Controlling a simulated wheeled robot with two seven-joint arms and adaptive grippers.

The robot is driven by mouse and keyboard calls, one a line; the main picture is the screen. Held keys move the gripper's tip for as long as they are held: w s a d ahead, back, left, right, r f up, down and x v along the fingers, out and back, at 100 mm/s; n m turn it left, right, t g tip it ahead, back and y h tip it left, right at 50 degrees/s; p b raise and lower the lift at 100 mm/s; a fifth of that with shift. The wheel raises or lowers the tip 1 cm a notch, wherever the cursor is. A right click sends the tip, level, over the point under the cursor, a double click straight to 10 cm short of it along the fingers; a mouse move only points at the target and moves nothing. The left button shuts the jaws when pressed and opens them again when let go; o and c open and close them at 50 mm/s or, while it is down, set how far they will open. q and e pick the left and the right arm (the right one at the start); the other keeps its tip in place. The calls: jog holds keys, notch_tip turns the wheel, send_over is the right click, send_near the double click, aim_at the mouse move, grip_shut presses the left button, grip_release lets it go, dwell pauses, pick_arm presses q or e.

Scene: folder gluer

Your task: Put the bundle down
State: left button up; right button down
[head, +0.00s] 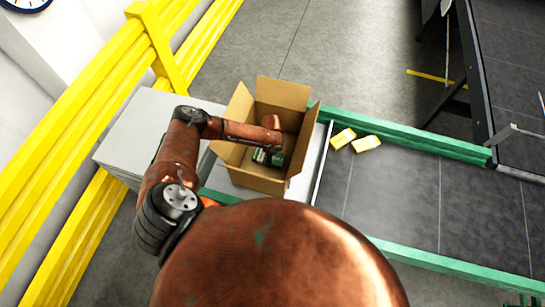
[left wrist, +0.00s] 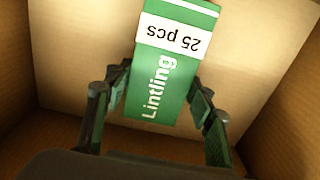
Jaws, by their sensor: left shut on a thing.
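The bundle (left wrist: 165,75) is a green pack with a white band reading "25 pcs" and the word "Lintling". In the left wrist view it sits between the two fingers of my left gripper (left wrist: 158,115), which is shut on it. An open cardboard box (head: 236,152) surrounds them, and its brown inner walls also show in the left wrist view (left wrist: 75,50). In the head view my left gripper (head: 269,157) is down inside the box, near its front wall. I cannot tell if the bundle touches the box floor. My right gripper is not in view.
The box stands at the left end of a dark conveyor (head: 400,200) with green side rails (head: 400,138). A pale cabinet (head: 135,130) and yellow railings (head: 85,75) stand left.

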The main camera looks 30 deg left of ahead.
pick_arm(q)
jog(key=o, duration=0.9)
jog(key=shift+f, duration=0.1)
jog(key=shift+c, duration=0.2)
jog(key=o, duration=0.4)
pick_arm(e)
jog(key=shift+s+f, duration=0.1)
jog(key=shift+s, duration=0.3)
pick_arm(q)
jog(key=shift+r, duration=0.35)
notch_tip(320, 180, up, 12)
jog(key=shift+f+b, duration=0.2)
jog(key=shift+b, duration=0.5)
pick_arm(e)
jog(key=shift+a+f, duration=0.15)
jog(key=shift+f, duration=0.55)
pick_arm(q)
jog(key=shift+w, duration=0.1)
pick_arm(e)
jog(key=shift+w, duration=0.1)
